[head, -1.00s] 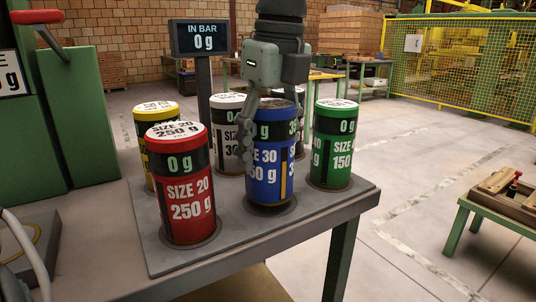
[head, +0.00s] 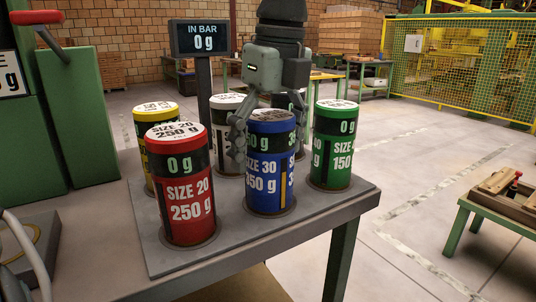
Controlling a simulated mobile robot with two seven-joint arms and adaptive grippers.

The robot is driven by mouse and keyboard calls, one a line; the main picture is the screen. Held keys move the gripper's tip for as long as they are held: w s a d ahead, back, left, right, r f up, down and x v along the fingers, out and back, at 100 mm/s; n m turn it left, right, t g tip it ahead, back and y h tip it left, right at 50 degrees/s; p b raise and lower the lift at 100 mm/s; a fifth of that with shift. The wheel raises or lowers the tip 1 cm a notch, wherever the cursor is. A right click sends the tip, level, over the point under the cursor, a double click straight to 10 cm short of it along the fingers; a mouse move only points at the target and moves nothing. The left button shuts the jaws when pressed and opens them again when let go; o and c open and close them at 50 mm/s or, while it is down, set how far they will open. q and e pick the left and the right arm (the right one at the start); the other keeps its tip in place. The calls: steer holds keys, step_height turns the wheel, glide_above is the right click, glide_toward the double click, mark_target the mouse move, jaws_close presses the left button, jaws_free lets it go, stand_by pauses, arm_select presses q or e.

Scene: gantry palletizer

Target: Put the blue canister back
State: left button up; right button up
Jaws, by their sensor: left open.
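My right gripper is not in view.
A red canister (head: 186,190) stands to the left, a green one (head: 334,150) to the right. A yellow (head: 157,125) and a white one (head: 228,103) stand behind, with another partly hidden. A display post (head: 204,75) reads "0 g".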

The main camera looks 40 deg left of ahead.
mark_target(272, 115)
arm_select(q)
steer(key=r, duration=0.3)
steer(key=d+r, duration=0.1)
steer(key=r, duration=0.5)
steer(key=shift+d+r, duration=0.15)
steer(key=shift+r, duration=0.2)
steer(key=shift+r+p, duration=0.3)
steer(key=shift+r, duration=0.2)
steer(key=shift+s, duration=0.1)
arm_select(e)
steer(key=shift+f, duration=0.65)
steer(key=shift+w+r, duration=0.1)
